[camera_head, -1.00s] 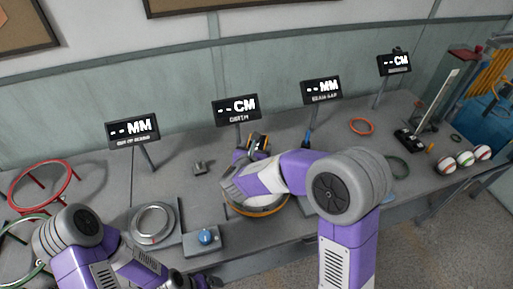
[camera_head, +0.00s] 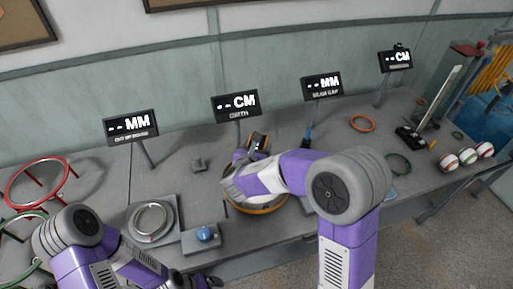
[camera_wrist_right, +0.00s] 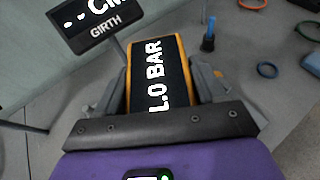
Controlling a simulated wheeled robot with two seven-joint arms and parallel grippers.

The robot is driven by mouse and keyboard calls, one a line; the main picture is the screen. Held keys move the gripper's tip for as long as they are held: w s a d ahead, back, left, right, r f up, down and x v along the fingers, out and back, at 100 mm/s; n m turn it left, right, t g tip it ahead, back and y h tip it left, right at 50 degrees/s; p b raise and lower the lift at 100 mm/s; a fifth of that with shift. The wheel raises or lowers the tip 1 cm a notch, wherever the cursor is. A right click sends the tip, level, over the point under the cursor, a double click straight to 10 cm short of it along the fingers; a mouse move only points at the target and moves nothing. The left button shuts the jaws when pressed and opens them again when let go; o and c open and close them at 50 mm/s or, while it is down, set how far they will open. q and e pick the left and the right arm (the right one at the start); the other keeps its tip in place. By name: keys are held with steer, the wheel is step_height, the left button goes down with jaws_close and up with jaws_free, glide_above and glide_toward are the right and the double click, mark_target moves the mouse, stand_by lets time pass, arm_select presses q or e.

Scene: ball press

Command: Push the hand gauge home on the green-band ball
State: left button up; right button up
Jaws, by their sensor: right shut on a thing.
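The hand gauge (camera_wrist_right: 160,72) is an orange-edged black box whose screen faces the right wrist camera and shows "BAR" with a partly covered number. My right gripper (camera_wrist_right: 157,88) is shut on it, one finger on each side. In the head view the gauge (camera_head: 258,143) sticks up just beyond my right gripper (camera_head: 243,163). Below my right forearm an orange round rim (camera_head: 262,210) shows; what it holds is mostly hidden. I cannot see the gauge's lower end or any ball under it. My left gripper (camera_head: 205,281) is only partly in view at the bottom edge.
Three white balls with coloured bands (camera_head: 467,156) sit at the bench's right end. Displays stand along the back, including the girth display (camera_head: 236,104). An orange ring (camera_head: 362,124) lies at the back.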

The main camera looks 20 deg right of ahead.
steer(key=shift+f+b, duration=0.4)
steer(key=shift+f, duration=0.05)
steer(key=o, duration=1.3)
steer(key=p+v, duration=0.1)
steer(key=v, duration=0.6)
steer(key=shift+s+a+r, duration=0.15)
steer(key=shift+s, duration=0.1)
